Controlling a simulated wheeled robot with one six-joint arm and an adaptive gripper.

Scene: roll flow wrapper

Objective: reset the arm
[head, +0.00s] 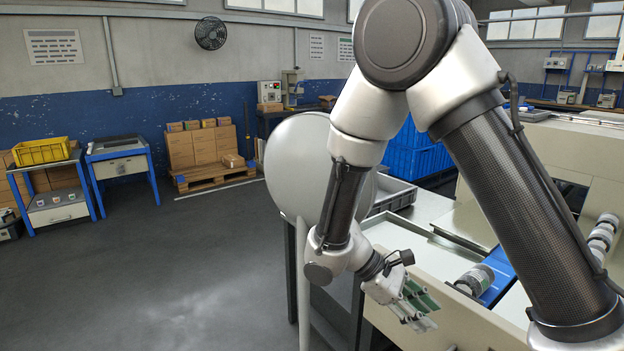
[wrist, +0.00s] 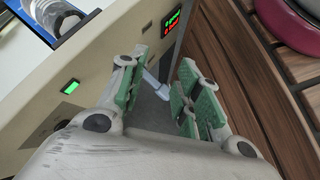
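My gripper (head: 412,303) hangs at the end of my bent arm, beside the front panel of the cream machine (head: 460,305). In the wrist view my gripper (wrist: 160,95) has its green-padded fingers apart, with nothing between them. Below the gap I see the machine's panel and the floor. My arm folds down from the top of the head view, with its wrist left of the machine.
A roll (head: 475,279) lies on a blue belt (head: 500,270) in the machine, and more rolls (head: 602,235) sit further right. A large pale grey disc (head: 292,165) stands just behind my forearm. The grey floor (head: 150,270) at left is clear.

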